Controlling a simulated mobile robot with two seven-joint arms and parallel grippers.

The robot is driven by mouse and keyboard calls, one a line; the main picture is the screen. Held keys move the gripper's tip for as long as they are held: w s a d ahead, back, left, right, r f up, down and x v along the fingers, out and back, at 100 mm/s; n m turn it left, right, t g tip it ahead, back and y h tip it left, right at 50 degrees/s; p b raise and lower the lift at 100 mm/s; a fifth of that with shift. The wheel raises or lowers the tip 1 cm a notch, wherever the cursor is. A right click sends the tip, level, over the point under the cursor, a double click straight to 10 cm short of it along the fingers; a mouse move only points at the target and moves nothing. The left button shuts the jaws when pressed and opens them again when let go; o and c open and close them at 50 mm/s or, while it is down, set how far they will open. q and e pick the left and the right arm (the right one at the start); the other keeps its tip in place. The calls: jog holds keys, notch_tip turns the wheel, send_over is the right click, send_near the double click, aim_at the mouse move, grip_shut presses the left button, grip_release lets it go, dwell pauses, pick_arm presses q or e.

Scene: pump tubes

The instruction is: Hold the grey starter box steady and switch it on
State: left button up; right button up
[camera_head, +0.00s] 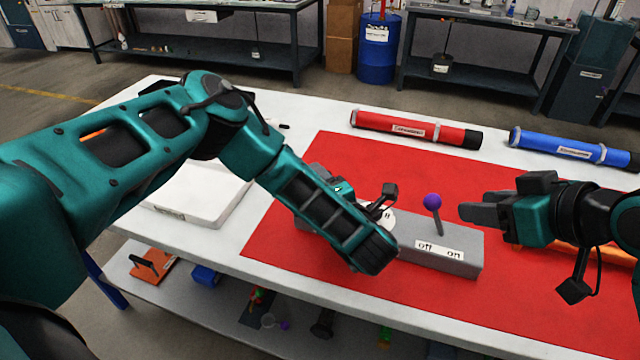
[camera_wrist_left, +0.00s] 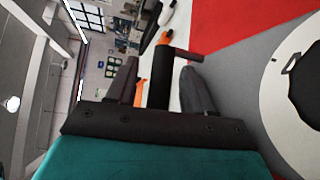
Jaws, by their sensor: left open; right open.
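The grey starter box (camera_head: 466,243) lies on a red mat. A lever with a purple knob (camera_head: 432,202) stands on it, leaning slightly left, above a label reading off and on. The box's grey face with a white dial (camera_wrist_left: 275,95) is at right there. My right gripper (camera_head: 484,212) is open, right of the knob and apart from it.
A red tube (camera_head: 415,128) and a blue tube (camera_head: 575,147) lie along the table's far side. A white box (camera_head: 197,201) is at the left, behind my left arm. An orange object (camera_head: 585,250) lies under my right arm. The red mat (camera_head: 350,160) is bare behind the box.

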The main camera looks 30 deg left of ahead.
pick_arm(q)
jog(key=shift+c, duration=0.2)
grip_shut()
dwell(0.3)
